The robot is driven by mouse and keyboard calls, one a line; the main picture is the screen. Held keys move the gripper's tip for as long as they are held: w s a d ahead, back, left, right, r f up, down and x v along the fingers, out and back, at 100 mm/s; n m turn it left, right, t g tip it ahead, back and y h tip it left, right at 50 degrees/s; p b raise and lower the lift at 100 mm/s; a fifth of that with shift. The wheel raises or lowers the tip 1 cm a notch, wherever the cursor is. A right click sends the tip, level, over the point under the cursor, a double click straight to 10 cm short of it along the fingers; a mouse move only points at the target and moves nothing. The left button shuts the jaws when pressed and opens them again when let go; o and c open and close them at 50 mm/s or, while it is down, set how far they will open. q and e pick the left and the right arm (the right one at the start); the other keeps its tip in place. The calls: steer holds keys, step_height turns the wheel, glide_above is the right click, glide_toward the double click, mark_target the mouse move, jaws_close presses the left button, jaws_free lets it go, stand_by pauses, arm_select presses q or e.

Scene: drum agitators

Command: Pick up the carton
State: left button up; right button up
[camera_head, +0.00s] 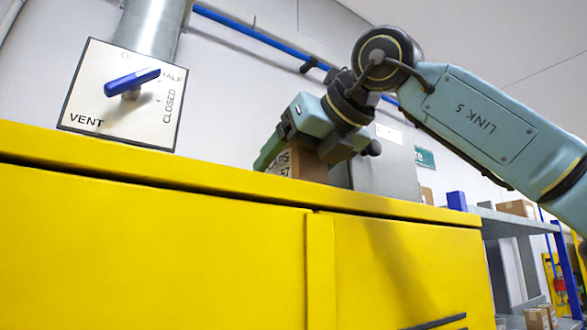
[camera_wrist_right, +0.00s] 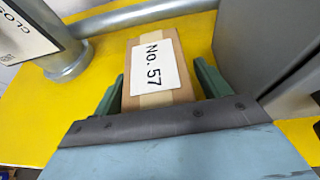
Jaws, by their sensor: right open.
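The carton (camera_head: 307,168) is a brown box on top of the yellow cabinet, partly hidden behind the cabinet's front edge and my gripper. In the right wrist view the carton (camera_wrist_right: 185,88) has a white label reading "No. 57" and a tape strip. My right gripper (camera_head: 292,158) is over the carton with its jaws apart. In the right wrist view the green fingers of my right gripper (camera_wrist_right: 160,72) stand on either side of the carton; whether either touches it is unclear. My left gripper is not in view.
The yellow cabinet (camera_head: 150,240) fills the foreground. A vent panel (camera_head: 90,90) with a blue handle and a grey pipe stands left of the carton. A grey box (camera_head: 385,165) stands close on its right. A shelf (camera_head: 505,218) with boxes is at far right.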

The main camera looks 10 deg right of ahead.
steer(key=c, duration=1.1)
steer(key=shift+c, duration=0.2)
steer(key=shift+r, duration=0.1)
